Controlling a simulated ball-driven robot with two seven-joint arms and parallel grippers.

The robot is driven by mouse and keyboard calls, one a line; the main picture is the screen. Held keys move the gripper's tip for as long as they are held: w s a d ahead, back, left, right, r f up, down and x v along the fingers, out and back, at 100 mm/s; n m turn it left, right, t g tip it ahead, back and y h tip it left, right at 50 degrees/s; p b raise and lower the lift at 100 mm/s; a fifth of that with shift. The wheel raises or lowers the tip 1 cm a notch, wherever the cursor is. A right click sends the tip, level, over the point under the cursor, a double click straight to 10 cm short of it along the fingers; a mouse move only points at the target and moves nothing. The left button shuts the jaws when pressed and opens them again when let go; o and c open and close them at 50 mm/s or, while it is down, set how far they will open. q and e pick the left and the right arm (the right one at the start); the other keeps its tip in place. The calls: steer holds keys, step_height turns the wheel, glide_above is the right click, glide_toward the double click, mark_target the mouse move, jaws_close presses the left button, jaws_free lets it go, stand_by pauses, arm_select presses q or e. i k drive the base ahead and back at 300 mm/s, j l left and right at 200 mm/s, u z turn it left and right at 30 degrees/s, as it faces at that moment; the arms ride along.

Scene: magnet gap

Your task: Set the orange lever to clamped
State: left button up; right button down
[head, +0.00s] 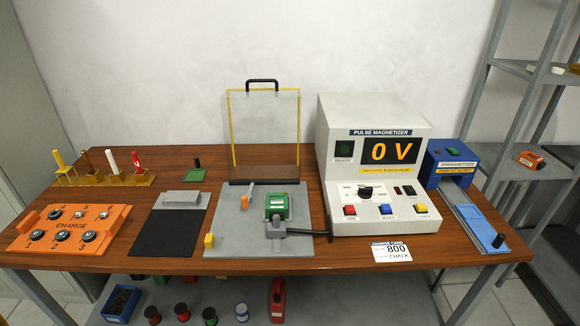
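The orange lever (244,202) is a small upright orange piece on the grey base plate (228,243), in the middle of the table. A grey fixture (277,230) sits at the block's front, with a dark cable running right toward the magnetizer. At this size I cannot tell whether the lever is at clamped or released. Neither of my grippers shows in the head view.
A clear yellow-edged guard (264,125) stands upright behind the plate. The pulse magnetizer (375,150), reading 0 V, stands close on the right. A yellow block (209,240) is on the plate's front left. A dark mat (165,235) and an orange charge tray (70,228) lie left.

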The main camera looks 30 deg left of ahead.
mark_target(246, 199)
steer(key=u, duration=1.15)
steer(key=k+l, duration=0.1)
steer(key=l, duration=1.2)
steer(key=k+l+z, duration=0.1)
steer(key=l, duration=0.55)
